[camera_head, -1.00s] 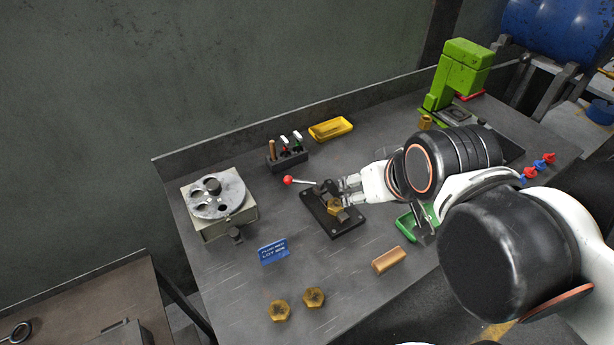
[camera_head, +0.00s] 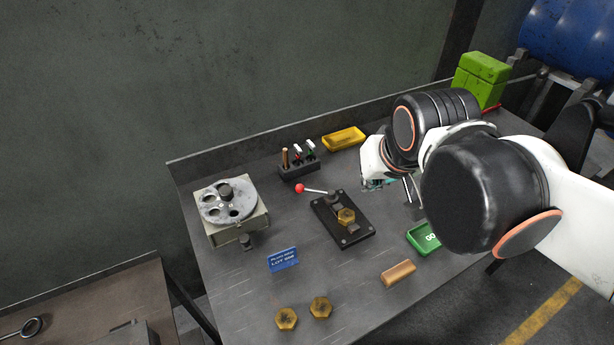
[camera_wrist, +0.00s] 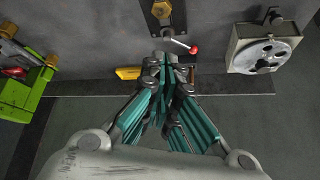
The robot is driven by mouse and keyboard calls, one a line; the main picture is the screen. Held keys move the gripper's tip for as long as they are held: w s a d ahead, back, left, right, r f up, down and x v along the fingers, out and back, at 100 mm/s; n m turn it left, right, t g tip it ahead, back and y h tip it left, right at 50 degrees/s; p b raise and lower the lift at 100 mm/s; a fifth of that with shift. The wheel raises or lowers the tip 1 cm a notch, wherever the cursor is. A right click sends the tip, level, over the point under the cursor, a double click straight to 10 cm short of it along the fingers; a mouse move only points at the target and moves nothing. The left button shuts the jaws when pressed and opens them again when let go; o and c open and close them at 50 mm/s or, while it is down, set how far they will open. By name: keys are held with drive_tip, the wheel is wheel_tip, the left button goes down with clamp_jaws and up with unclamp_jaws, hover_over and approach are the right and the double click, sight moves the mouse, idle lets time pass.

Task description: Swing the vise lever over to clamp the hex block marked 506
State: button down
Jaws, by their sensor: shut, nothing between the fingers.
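The black vise (camera_head: 357,232) is fixed on the bench. A brass hex block (camera_head: 346,216) sits in it; no number is legible. The vise lever, with its red ball (camera_head: 299,188), points left in the head view. My gripper (camera_head: 373,186) is right of the vise and apart from it, partly hidden behind my arm. In the wrist view my shut, empty gripper (camera_wrist: 166,62) lies below the lever's red ball (camera_wrist: 194,49) and to its left. The hex block (camera_wrist: 161,9) shows at the top edge there.
A rotary disc fixture (camera_head: 232,210) stands left of the vise. A tool rack (camera_head: 298,170) and yellow tray (camera_head: 344,138) are behind it.

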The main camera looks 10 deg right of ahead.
drive_tip(key=w+a+f+m+g, duration=0.2)
drive_tip(key=w+a+m, duration=0.1)
drive_tip(key=w, duration=1)
drive_tip(key=w+a+f+m+g+h+p, duration=0.1)
drive_tip(key=w+a+f+m+h, duration=0.1)
drive_tip(key=w+f, duration=0.9)
drive_tip(key=a+m, duration=0.1)
drive_tip(key=a, duration=0.1)
drive_tip(key=shift+w+a+p, duration=0.2)
drive_tip(key=shift+a+p, duration=0.1)
drive_tip(key=shift+a, duration=0.05)
drive_tip(key=b+x, duration=0.3)
drive_tip(key=x, duration=0.6)
drive_tip(key=shift+s+f, duration=0.1)
drive_tip(key=shift+f, duration=0.6)
drive_tip(key=shift+s+a+r+b, duration=0.3)
drive_tip(key=shift+s+a, duration=0.25)
drive_tip(key=shift+s, duration=0.2)
drive_tip(key=shift+s+a+r+b, duration=0.15)
drive_tip(key=shift+s+a+r, duration=0.15)
drive_tip(key=shift+s+a, duration=0.4)
drive_tip(key=shift+s, duration=0.15)
